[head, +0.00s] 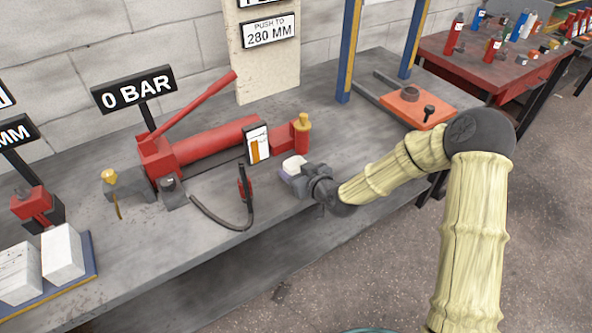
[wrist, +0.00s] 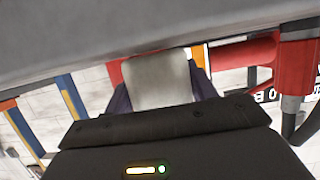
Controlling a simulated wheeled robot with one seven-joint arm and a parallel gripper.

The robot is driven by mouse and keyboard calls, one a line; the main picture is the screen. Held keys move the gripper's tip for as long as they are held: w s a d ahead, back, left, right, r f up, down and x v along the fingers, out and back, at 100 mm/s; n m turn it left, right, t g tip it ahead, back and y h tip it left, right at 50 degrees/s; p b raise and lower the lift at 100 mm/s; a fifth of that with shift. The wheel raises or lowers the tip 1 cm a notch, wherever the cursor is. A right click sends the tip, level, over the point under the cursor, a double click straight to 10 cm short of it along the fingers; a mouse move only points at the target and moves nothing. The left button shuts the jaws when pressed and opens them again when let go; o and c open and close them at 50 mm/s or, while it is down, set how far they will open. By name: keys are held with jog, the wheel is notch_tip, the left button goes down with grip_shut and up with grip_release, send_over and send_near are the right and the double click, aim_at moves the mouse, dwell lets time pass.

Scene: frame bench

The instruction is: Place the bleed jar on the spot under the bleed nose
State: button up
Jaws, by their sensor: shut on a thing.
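My gripper (head: 291,180) is over the front part of the bench, right of the red hand pump (head: 215,148). It is shut on a pale jar (head: 294,163), which also shows between the fingers in the wrist view (wrist: 160,82). Its lower part is hidden by the fingers. A red post with a brass cap (head: 302,122) stands just behind the jar, at the pump's right end. A grey block with a brass fitting (head: 109,178) is at the pump's left end. I cannot tell which fitting is the bleed nose, and no marked spot is clear.
A black hose (head: 222,221) curves across the bench (head: 150,255) left of my gripper. A gauge card (head: 257,144) stands behind it. The press frame with blue and yellow posts (head: 350,50) and an orange plate (head: 412,106) are to the right. White blocks (head: 62,255) sit far left.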

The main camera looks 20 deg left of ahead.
jog(key=shift+f, duration=0.25)
jog(key=o, duration=1)
jog(key=shift+r, duration=0.1)
jog(key=r+p+v, duration=0.1)
jog(key=p+v, duration=0.4)
jog(key=v, duration=1)
jog(key=shift+w, duration=0.3)
jog(key=p, duration=0.6)
jog(key=shift+s+d+r, duration=0.1)
jog(key=shift+d+r, duration=0.15)
jog(key=shift+d, duration=0.15)
jog(key=p, duration=0.3)
jog(key=shift+s+d, duration=0.25)
jog(key=shift+s, duration=0.05)
